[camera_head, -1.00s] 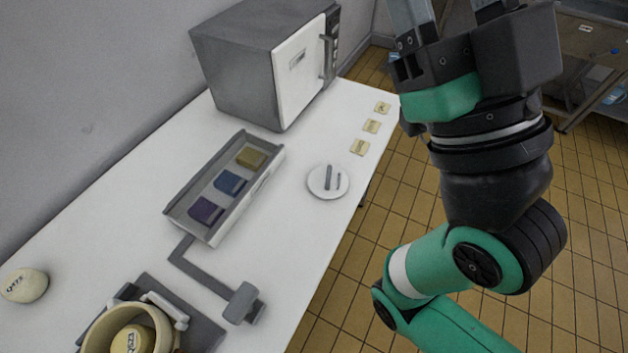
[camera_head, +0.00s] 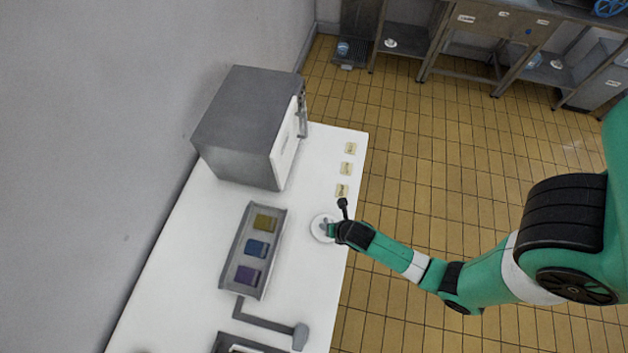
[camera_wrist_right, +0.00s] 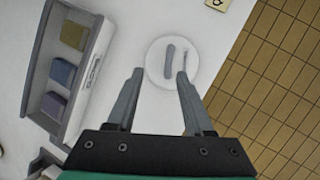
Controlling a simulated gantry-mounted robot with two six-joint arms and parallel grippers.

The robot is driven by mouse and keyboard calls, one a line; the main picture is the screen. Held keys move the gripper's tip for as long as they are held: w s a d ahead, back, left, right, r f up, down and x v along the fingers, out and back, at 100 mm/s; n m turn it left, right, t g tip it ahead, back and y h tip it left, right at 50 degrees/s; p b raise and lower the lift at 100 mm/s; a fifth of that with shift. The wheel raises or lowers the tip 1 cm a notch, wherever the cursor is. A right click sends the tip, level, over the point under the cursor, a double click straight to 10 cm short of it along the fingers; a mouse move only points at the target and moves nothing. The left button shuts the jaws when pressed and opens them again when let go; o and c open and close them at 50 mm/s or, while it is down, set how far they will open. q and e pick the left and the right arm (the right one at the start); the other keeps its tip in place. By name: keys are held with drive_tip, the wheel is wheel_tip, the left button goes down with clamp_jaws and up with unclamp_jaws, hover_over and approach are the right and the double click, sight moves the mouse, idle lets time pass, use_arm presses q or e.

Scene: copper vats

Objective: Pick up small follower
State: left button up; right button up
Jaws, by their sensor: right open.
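A round white plate (camera_wrist_right: 154,66) lies on the white table, and it also shows in the head view (camera_head: 316,232). Two grey pieces lie on it: a longer, thicker one (camera_wrist_right: 169,62) and a thinner one (camera_wrist_right: 183,62) to its right, which I take for the small follower. My right gripper (camera_wrist_right: 160,80) is open and empty, with its fingertips at the near edge of the plate. The right fingertip overlaps the lower end of the thinner piece in the picture; I cannot tell if they touch. In the head view my right gripper (camera_head: 332,230) partly covers the plate.
A grey tray (camera_head: 238,250) with yellow, blue and purple blocks stands left of the plate. A grey oven-like box (camera_head: 245,130) stands at the table's far end. Several small cream labels (camera_head: 347,168) lie along the right edge. Tiled floor (camera_head: 430,170) is open to the right.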

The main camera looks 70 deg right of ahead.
sight(319, 235)
drive_tip(key=f+b, duration=0.2)
drive_tip(key=d+f+b, duration=0.1)
drive_tip(key=shift+s+d+f+b, duration=0.2)
drive_tip(key=shift+f+b, duration=0.15)
drive_tip(key=b+x, duration=0.2)
drive_tip(key=x, duration=0.3)
drive_tip(key=shift+a+f, duration=0.1)
use_arm(q)
wheel_tip(319, 235, down, 4)
drive_tip(key=shift+s+r, duration=0.1)
drive_tip(key=shift+r, duration=0.05)
use_arm(e)
clamp_jaws()
idle(1.1)
